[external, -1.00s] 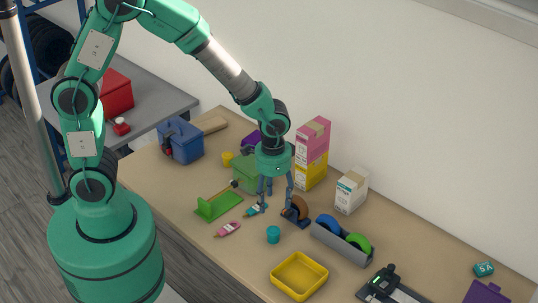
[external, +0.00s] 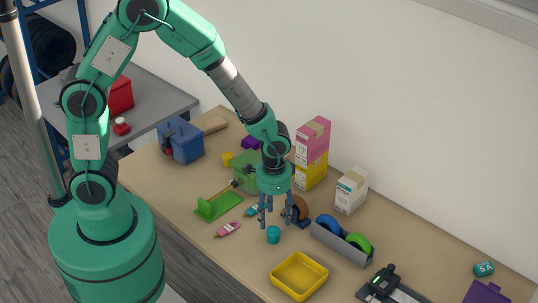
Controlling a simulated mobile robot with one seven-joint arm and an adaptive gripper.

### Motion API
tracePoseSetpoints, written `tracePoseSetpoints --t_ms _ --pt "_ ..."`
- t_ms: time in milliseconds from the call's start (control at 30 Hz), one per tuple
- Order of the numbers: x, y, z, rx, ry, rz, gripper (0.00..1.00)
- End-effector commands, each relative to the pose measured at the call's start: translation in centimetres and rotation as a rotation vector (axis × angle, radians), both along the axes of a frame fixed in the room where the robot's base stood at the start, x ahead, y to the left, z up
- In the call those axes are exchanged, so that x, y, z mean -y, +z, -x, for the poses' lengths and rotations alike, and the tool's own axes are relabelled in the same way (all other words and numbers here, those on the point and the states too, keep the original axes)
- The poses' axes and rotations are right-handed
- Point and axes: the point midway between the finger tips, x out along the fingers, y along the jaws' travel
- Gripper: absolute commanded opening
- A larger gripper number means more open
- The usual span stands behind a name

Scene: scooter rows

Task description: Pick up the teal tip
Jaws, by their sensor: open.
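Two small teal things lie near my gripper, and I cannot tell from their shape which one is the teal tip. One is a short teal cylinder (external: 273,235) standing on the table. The other is a small teal tube (external: 251,211) lying flat, partly behind my finger. My gripper (external: 276,217) points down with its fingers apart and nothing between them. Its fingertips are just above and around the far side of the cylinder in the picture; whether they touch it is unclear.
A pink tube (external: 228,229) and a green stand (external: 218,205) lie to the left. A brown tape roll on a blue holder (external: 301,211) is close on the right. A grey tape rack (external: 341,243) is farther right. A yellow tray (external: 299,277) sits in front.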

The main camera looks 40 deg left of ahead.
Motion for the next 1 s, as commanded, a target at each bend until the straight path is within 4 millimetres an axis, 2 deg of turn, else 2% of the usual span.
tracePoseSetpoints --t_ms 33,200,667,833,1000 --pt "0.0 -0.9 0.1 -0.003 0.0 -0.002 0.56" --pt "0.0 -2.5 0.0 -0.002 0.0 -0.001 0.56" --pt "0.0 -2.9 0.0 0.0 0.0 0.0 0.56" --pt "-0.1 -4.0 -0.1 -0.001 0.0 -0.001 0.56" --pt "-0.4 -6.1 -0.2 -0.002 0.001 -0.001 0.56"
